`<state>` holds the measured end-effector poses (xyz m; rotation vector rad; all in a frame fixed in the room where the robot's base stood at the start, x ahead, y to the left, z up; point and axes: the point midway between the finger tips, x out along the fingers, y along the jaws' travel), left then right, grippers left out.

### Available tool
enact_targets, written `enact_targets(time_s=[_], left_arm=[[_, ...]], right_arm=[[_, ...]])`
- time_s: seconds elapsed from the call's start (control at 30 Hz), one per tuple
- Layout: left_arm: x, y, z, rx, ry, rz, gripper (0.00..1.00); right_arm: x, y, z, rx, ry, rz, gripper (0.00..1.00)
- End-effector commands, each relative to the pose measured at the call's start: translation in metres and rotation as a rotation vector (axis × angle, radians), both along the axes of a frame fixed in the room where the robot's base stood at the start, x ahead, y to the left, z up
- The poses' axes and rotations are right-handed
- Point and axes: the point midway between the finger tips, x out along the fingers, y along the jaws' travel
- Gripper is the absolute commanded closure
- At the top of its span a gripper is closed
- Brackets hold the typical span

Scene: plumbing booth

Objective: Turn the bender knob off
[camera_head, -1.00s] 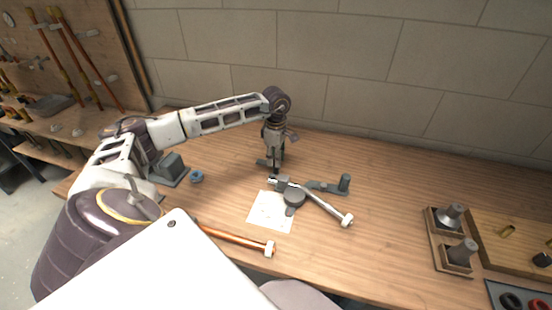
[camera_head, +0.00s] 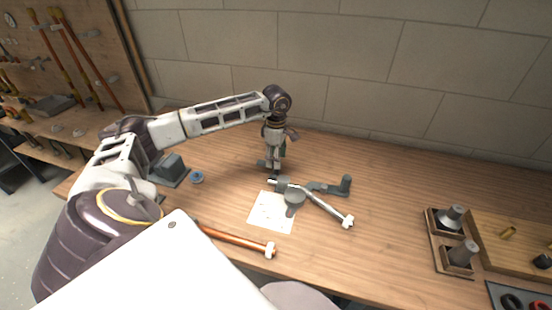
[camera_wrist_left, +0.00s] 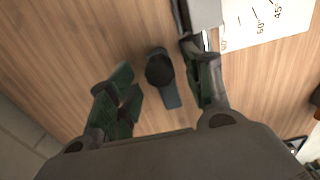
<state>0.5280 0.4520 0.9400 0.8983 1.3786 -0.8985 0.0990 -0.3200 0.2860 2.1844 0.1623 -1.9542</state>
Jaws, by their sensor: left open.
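The tube bender (camera_head: 294,198) lies on the wooden bench, with a silver handle (camera_head: 325,208) running to the lower right. A dark round knob with a short lever (camera_wrist_left: 161,72) shows in the left wrist view, with wood around it. My left gripper (camera_head: 275,166) points down at the back of the bender. It is open, and its green-padded fingers (camera_wrist_left: 166,100) stand on either side of the knob's lever, with visible gaps. In the head view the knob cannot be told apart from the fingers. My right gripper is not in view.
A grey block (camera_head: 170,168) and blue ring (camera_head: 197,177) are left. Wooden holders (camera_head: 435,235) stand right.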

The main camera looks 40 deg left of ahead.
Motion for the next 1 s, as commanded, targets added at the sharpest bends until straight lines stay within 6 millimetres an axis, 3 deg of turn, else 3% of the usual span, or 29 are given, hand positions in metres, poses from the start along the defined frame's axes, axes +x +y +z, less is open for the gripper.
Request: enact_targets(time_s=[0.7,1.0], left_arm=[[0.001,0.001,0.095,0.0,-0.003,0.001,0.5],[0.0,0.001,0.113,-0.001,-0.001,0.001,0.5]], right_arm=[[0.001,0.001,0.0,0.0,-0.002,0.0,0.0],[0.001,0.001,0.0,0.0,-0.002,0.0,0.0]])
